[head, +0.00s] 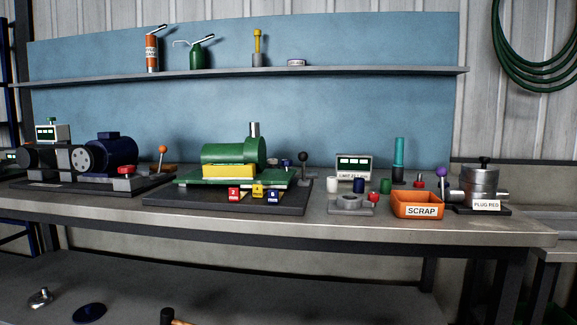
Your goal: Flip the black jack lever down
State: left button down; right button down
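A lever with a black ball knob (304,157) stands upright at the right end of the green machine (228,152) on the workbench; it looks like the black jack lever. The green machine rests on a dark base plate (210,200), with a yellow block (229,172) at its front. Neither of my grippers shows in the head view.
Right of the black lever are a small display (353,167), several small cylinders, an orange SCRAP bin (417,198), a purple-knobbed lever (442,173) and a silver cylinder (480,181).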

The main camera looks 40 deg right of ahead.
aim_at(303, 156)
jog(key=z, duration=1.2)
